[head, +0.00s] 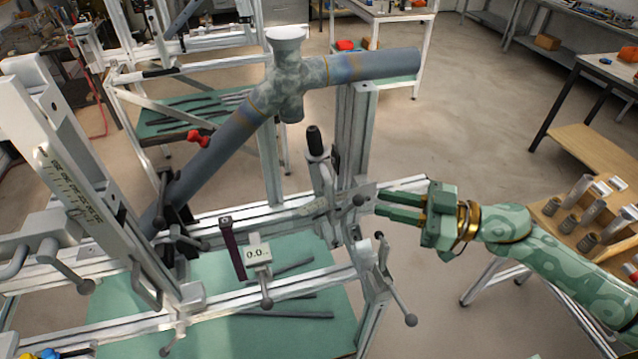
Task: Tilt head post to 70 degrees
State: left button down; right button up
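The jig carries a tilted white post (60,165) with an engraved scale at the left. An upright grey post (357,135) stands right of centre; I cannot tell for certain which is the head post. My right gripper (378,203) comes in from the right. Its two green fingers are apart with nothing seen between them. The fingertips are close to a dark round knob (359,200) at the foot of the upright post; contact is unclear. My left gripper is not in view.
A grey tube (215,150) runs up to a mottled joint (290,80) above the jig. Ball-ended levers (410,319) stick out at the front right. A wooden bench (590,150) with metal cylinders stands right. The floor behind my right gripper is clear.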

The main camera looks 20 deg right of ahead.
aim_at(333, 192)
jog(key=p+x, duration=0.1)
jog(key=x, duration=1)
jog(key=shift+w+a+p, duration=0.2)
jog(key=shift+a+p, duration=0.1)
jog(key=shift+p, duration=0.1)
jog(key=shift+w+a, duration=0.35)
jog(key=shift+a, duration=0.25)
